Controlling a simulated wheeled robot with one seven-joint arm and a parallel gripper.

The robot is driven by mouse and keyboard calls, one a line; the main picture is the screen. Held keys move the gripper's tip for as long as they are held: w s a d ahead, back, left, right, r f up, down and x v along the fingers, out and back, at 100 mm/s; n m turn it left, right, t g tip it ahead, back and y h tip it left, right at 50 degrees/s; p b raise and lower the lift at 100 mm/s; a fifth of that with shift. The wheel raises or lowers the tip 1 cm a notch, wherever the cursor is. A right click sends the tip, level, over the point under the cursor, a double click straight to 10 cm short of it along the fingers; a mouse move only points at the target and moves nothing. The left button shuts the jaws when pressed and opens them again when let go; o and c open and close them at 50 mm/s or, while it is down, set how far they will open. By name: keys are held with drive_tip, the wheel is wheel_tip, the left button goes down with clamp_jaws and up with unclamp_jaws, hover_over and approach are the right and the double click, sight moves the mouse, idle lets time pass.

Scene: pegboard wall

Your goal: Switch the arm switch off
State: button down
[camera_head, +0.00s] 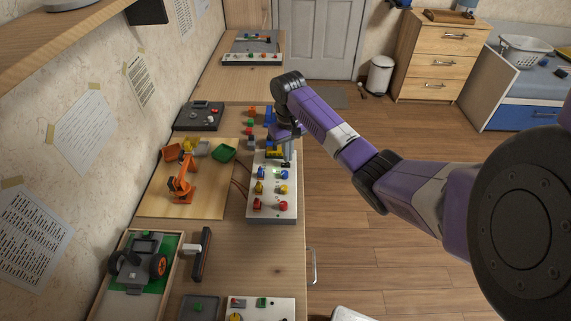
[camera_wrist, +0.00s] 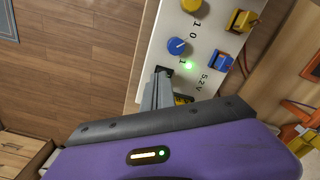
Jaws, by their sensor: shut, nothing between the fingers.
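A white control panel (camera_head: 271,215) lies on the bench, and it also shows in the wrist view (camera_wrist: 150,50). My gripper (camera_wrist: 161,76) is shut and empty, pointing down at the panel's far end. Its tips are at a small black part (camera_wrist: 165,70), perhaps the arm switch, which they mostly hide. I cannot tell whether they touch it or how it is set. A green light (camera_wrist: 189,65) glows beside it. A blue knob (camera_wrist: 177,46) and a blue plug (camera_wrist: 219,61) are close by. In the head view my gripper (camera_head: 286,163) is over the panel.
A small orange robot arm (camera_head: 181,184) stands on a wooden board left of the panel, joined by wires. A yellow knob (camera_head: 283,188) and red knob (camera_head: 283,205) sit nearer on the panel. Small coloured parts lie beyond it. Floor is open to the right.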

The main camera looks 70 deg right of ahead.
sight(288, 164)
drive_tip(key=shift+f+b, duration=0.35)
drive_tip(key=shift+f, duration=0.55)
idle(0.5)
wheel_tip(288, 164, up, 7)
drive_tip(key=p, duration=0.7)
drive_tip(key=shift+p, duration=0.3)
idle(0.4)
